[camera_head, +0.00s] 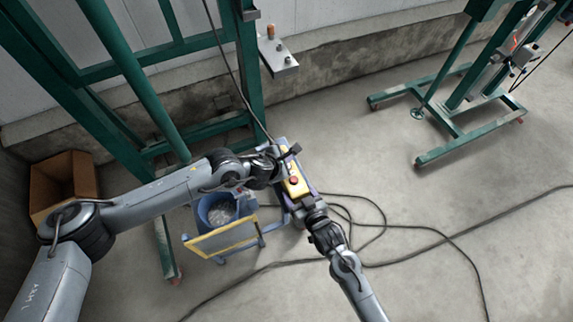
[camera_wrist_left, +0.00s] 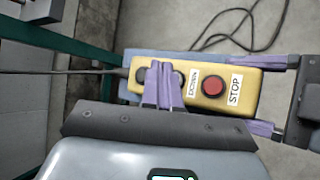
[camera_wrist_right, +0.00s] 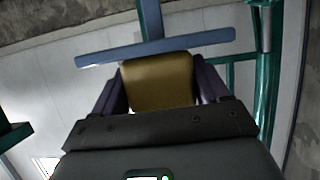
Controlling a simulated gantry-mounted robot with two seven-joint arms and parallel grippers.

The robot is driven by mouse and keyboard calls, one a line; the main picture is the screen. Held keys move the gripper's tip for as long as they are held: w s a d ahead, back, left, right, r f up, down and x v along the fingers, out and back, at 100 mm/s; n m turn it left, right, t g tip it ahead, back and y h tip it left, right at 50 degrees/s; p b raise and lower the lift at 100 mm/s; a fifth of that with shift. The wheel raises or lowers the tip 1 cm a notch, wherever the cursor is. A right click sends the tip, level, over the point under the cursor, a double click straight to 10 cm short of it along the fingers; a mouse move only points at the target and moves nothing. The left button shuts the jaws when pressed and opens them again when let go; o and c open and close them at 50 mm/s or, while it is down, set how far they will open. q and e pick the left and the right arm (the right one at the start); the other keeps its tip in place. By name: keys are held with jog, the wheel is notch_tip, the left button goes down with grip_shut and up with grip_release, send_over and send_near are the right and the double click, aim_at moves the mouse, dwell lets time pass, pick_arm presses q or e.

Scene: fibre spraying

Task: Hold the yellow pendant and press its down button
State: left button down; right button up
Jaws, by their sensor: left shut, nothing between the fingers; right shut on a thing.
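The yellow pendant (camera_head: 294,182) hangs on a dark cable and shows in the left wrist view (camera_wrist_left: 244,76) with a red button (camera_wrist_left: 213,86), a STOP label (camera_wrist_left: 235,89) and a label reading DOWN (camera_wrist_left: 193,82). My right gripper (camera_head: 309,201) is shut on the pendant's lower end, its purple fingers on both sides; the yellow end fills its wrist view (camera_wrist_right: 157,82). My left gripper (camera_wrist_left: 160,84) is shut and empty, its purple fingertips over the dark buttons beside the DOWN label. They partly hide these buttons; I cannot tell whether they touch or press one.
A blue cart with a yellow-edged panel (camera_head: 222,238) and a blue bucket (camera_head: 216,210) stand left of the pendant. Green frame posts (camera_head: 140,85) rise behind my left arm. Black cables (camera_head: 425,229) lie on the floor. A cardboard box (camera_head: 63,185) is at the left.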

pick_arm(q)
jog(key=shift+f, duration=0.7)
jog(key=shift+f, duration=0.1)
dwell(1.6)
jog(key=shift+f, duration=0.3)
